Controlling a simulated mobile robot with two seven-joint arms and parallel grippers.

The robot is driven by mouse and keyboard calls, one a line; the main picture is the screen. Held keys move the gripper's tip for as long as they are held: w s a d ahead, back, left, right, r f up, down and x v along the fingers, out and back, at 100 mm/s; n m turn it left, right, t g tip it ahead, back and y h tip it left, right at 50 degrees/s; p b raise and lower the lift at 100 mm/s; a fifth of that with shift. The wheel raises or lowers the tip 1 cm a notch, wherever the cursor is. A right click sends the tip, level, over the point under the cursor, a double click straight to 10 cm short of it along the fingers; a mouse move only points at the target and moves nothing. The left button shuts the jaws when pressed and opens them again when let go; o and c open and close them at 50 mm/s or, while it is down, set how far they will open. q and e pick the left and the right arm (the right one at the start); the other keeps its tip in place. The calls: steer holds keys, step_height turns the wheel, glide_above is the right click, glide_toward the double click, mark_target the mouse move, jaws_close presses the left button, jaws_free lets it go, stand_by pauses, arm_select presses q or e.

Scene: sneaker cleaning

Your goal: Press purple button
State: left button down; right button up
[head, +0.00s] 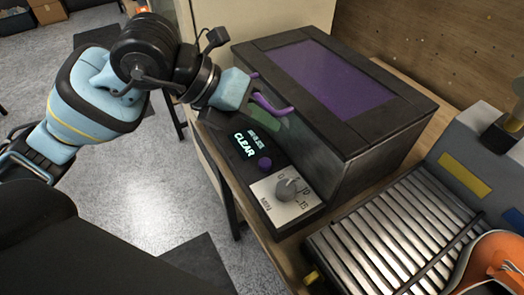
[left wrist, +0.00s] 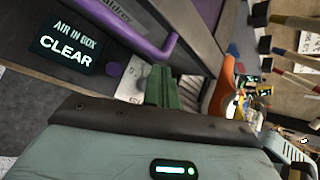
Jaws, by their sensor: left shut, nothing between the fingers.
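The purple button (head: 265,163) is a small round knob on the black control panel of a dark box, just below the lit "CLEAR" display (head: 246,143). It also shows in the left wrist view (left wrist: 113,69), uncovered, to the right of the display. My left gripper (head: 266,119) is shut and empty, its green fingers by the box front near the purple handle (head: 272,107). The fingers show in the left wrist view (left wrist: 168,88), apart from the button in the picture. My right gripper is not in view.
A grey dial (head: 292,190) on a white plate sits beside the button. The box has a purple window (head: 335,80) on top. A roller conveyor (head: 385,235) with an orange sneaker (head: 492,262) lies at the right. Grey floor (head: 130,205) is open at the left.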

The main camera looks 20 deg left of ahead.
mark_target(259, 164)
arm_select(q)
steer(key=shift+w+a+r+t+y, duration=0.25)
steer(key=shift+w+a+t+y, duration=0.05)
steer(key=shift+a, duration=0.25)
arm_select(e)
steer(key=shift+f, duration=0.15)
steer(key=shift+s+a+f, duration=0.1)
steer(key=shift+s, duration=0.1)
arm_select(q)
steer(key=shift+f, duration=0.15)
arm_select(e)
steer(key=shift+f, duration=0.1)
